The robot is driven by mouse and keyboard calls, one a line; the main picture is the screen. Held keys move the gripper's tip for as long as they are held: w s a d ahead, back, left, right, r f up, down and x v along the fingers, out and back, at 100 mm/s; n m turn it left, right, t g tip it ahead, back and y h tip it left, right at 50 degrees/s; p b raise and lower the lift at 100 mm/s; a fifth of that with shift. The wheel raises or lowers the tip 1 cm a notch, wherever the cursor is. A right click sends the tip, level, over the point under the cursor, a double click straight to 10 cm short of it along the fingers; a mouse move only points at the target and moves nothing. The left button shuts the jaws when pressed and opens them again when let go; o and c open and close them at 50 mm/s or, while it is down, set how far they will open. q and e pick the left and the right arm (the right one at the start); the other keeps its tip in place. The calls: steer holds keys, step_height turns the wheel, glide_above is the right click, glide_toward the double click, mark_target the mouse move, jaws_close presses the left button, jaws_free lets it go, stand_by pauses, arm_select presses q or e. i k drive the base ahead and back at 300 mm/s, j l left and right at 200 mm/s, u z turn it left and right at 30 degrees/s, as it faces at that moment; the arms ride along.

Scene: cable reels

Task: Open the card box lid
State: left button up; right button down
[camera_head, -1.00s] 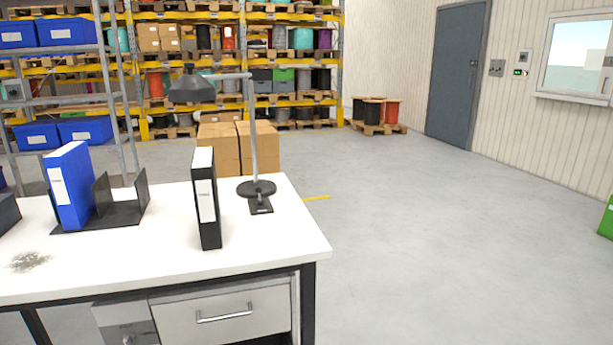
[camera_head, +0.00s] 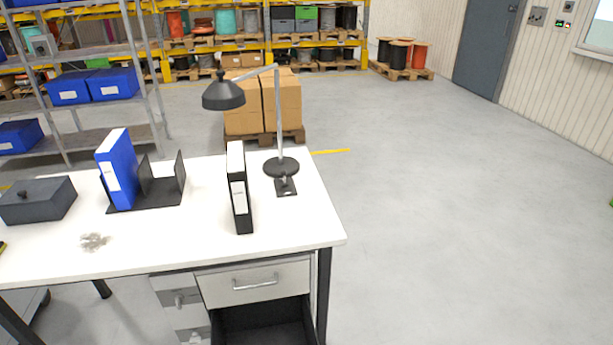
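A dark grey box (camera_head: 38,207), which looks like the card box, sits at the left end of the white desk (camera_head: 190,245). Its lid (camera_head: 36,192) looks shut, with a small dark knob on top. Neither of my grippers shows in the head view.
A blue binder (camera_head: 118,170) stands in a black holder (camera_head: 165,193). A black binder (camera_head: 238,190) and a desk lamp (camera_head: 281,168) stand to the right. Below, a dark compartment (camera_head: 262,325) lies open under a drawer front (camera_head: 255,282).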

mark_target(31, 187)
steer(key=k+j+z, duration=0.15)
steer(key=j, duration=0.3)
steer(key=k+j+z, duration=0.15)
steer(key=j, duration=0.25)
steer(key=k+j+z, duration=0.15)
steer(key=j, duration=0.25)
steer(key=k, duration=0.1)
